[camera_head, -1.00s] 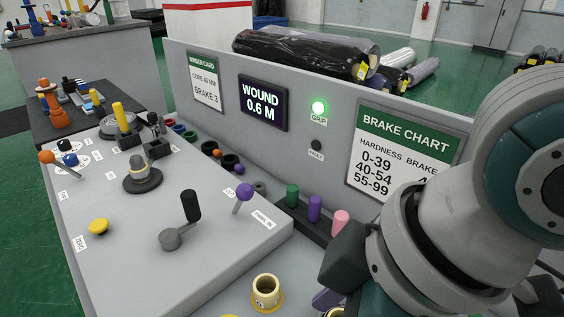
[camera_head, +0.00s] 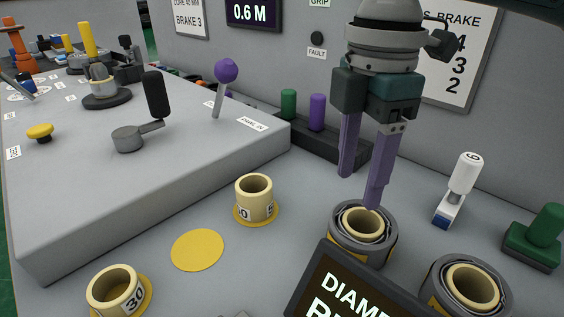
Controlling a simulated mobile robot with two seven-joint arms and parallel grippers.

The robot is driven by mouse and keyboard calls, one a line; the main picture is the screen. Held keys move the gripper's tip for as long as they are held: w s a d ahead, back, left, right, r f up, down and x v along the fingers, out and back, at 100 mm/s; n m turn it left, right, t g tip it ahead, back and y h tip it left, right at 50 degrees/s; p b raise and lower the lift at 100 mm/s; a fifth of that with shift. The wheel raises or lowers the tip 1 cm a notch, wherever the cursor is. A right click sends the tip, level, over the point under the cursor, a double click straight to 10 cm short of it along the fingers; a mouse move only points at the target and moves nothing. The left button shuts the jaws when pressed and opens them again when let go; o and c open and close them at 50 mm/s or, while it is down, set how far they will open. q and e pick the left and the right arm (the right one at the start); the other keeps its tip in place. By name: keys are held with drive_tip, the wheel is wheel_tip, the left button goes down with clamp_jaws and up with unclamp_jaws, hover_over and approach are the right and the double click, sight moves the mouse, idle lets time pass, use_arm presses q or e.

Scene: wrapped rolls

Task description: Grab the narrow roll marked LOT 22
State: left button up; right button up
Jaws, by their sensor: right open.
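No LOT 22 mark is readable in the head view. My right gripper (camera_head: 359,192) points down with two purple fingers, open and empty. Its fingertips are over a grey-wrapped roll with a cream core (camera_head: 364,224); whether the nearer finger touches the roll's rim I cannot tell. A second grey-wrapped roll with a cream core (camera_head: 472,288) stands to the right, cut by the bottom edge. A dark sign reading "DIAME..." (camera_head: 345,290) hides part of both rolls' fronts. My left gripper is not in view.
Cream rings, one marked 30 (camera_head: 113,290) and another with a partly visible number (camera_head: 254,198), stand on yellow discs; a bare yellow disc (camera_head: 198,250) lies between. A white-handled stamp (camera_head: 458,190) and a green one (camera_head: 538,236) stand right. A console (camera_head: 190,180) rises left.

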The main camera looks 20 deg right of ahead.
sight(352, 204)
wheel_tip(352, 204, down, 6)
drive_tip(key=shift+w+f+b, duration=0.1)
drive_tip(key=shift+w+b, duration=0.05)
drive_tip(key=shift+b, duration=0.45)
drive_tip(key=shift+c, duration=0.4)
clamp_jaws()
